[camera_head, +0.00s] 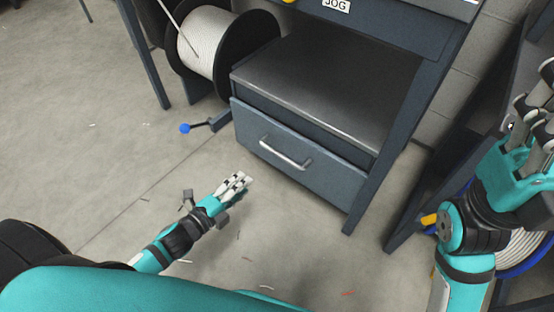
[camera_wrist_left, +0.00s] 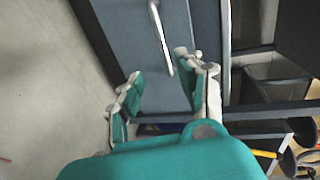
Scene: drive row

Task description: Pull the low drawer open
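The low drawer (camera_head: 340,184) is a blue-grey front under a dark metal top, and it looks flush or nearly flush with its cabinet. Its pale bar handle (camera_head: 285,154) runs across the front. In the left wrist view, the drawer front (camera_wrist_left: 115,35) and handle (camera_wrist_left: 160,38) show beyond the fingers. My left gripper (camera_head: 238,184) is low in front of the drawer, left of the handle and apart from it. Its fingers (camera_wrist_left: 160,90) are spread with nothing between them. My right gripper (camera_head: 530,110) is raised at the right edge, partly cut off; its opening is unclear.
A cable spool (camera_head: 212,45) stands left of the cabinet. A lever with a blue knob (camera_head: 185,128) sticks out beside the drawer's left side. Bench legs (camera_head: 372,185) stand to the right, with another spool (camera_head: 522,252) behind my right arm. Floor before the drawer is mostly clear.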

